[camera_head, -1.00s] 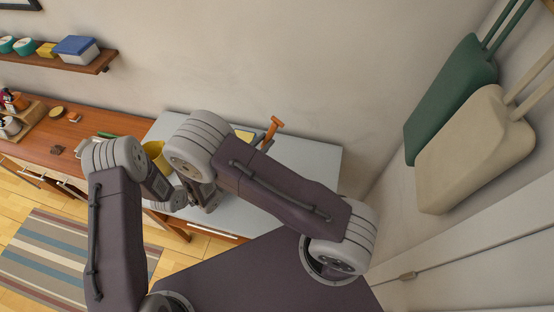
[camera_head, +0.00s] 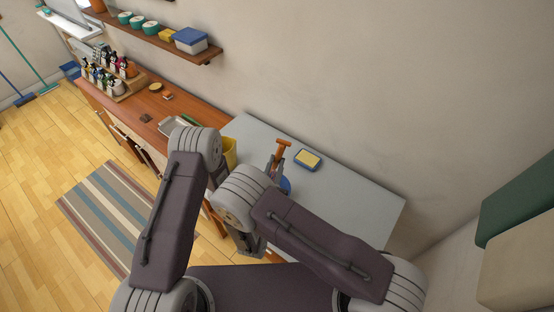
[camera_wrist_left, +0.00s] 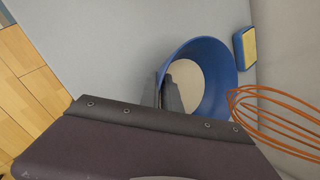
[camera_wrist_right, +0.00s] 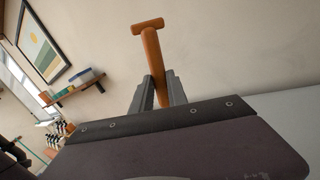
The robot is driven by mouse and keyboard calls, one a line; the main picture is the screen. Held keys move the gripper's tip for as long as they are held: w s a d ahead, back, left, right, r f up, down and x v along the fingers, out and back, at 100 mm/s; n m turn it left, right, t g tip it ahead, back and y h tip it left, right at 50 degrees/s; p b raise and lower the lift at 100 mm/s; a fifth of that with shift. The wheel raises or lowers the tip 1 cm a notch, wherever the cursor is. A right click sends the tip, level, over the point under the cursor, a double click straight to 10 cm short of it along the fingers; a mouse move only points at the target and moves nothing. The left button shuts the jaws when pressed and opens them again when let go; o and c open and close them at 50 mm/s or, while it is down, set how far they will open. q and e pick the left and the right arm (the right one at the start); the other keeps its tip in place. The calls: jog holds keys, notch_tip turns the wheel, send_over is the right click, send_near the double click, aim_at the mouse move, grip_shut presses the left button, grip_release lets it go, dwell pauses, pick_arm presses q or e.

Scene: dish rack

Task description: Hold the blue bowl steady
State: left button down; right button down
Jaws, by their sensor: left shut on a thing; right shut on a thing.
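The blue bowl (camera_wrist_left: 212,68) holds something pale and shows large in the left wrist view. My left gripper (camera_wrist_left: 171,90) is shut on its near rim. In the head view only a sliver of the bowl (camera_head: 286,184) shows behind my right arm, and my left gripper is hidden there. An orange whisk has its wire end (camera_wrist_left: 280,120) beside the bowl in the left wrist view. My right gripper (camera_wrist_right: 160,80) is shut on the whisk handle (camera_wrist_right: 151,50), which points upward. The handle (camera_head: 281,149) and my right gripper (camera_head: 272,170) also show in the head view.
A yellow sponge in a blue dish (camera_head: 308,160) lies on the grey counter (camera_head: 350,200), near the bowl. A yellow container (camera_head: 230,151) stands at left. The wooden counter (camera_head: 140,108) carries bottles and a tray. The grey counter's right part is clear.

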notch_tip(320, 180, down, 8)
jog(key=shift+f, duration=0.2)
dwell(0.3)
